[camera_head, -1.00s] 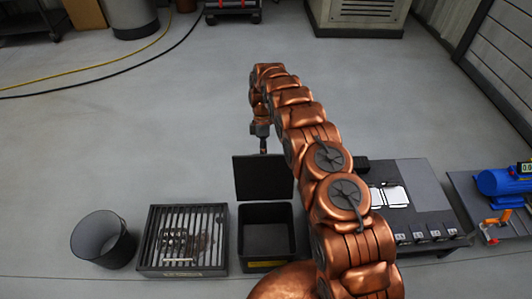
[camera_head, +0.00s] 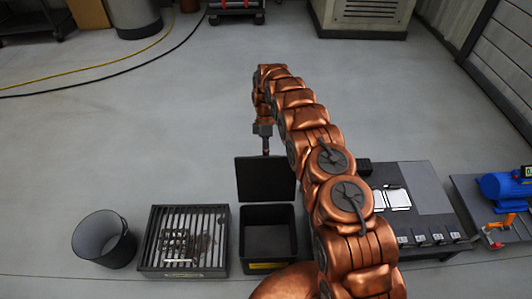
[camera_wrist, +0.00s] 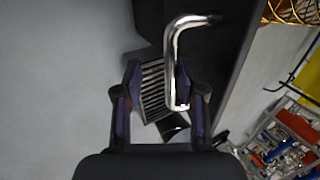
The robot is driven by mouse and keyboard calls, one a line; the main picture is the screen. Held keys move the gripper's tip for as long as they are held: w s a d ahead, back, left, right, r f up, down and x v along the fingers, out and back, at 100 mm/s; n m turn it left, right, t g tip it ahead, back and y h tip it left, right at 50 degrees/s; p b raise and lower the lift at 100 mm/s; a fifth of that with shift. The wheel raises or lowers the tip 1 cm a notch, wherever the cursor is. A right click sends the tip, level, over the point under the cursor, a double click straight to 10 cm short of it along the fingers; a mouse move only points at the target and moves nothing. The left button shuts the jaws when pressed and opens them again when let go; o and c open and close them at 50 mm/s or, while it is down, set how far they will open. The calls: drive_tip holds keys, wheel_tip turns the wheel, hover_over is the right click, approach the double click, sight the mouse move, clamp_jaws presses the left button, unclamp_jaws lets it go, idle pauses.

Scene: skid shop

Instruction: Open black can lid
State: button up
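The black can (camera_head: 267,259) stands at the bottom centre of the head view, and its dark inside shows. Its black lid (camera_head: 265,180) stands upright at the back edge, swung open. My gripper (camera_head: 265,148) is small and partly hidden just behind the lid's top edge. In the wrist view my gripper (camera_wrist: 162,92) has its two fingers apart. A shiny bent metal handle (camera_wrist: 172,60) sits by the dark lid panel (camera_wrist: 222,45). Its lower end reaches between the fingers, nearer the right one. I cannot tell whether they touch.
A slatted crate (camera_head: 152,240) and a dark round bin (camera_head: 100,238) stand left of the can. A dark workboard (camera_head: 430,190) with papers and a blue machine (camera_head: 503,186) lie to the right. The floor behind the lid is clear.

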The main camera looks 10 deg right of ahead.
drive_tip(key=shift+s, duration=0.1)
wheel_tip(320, 180, up, 10)
idle(0.8)
idle(0.3)
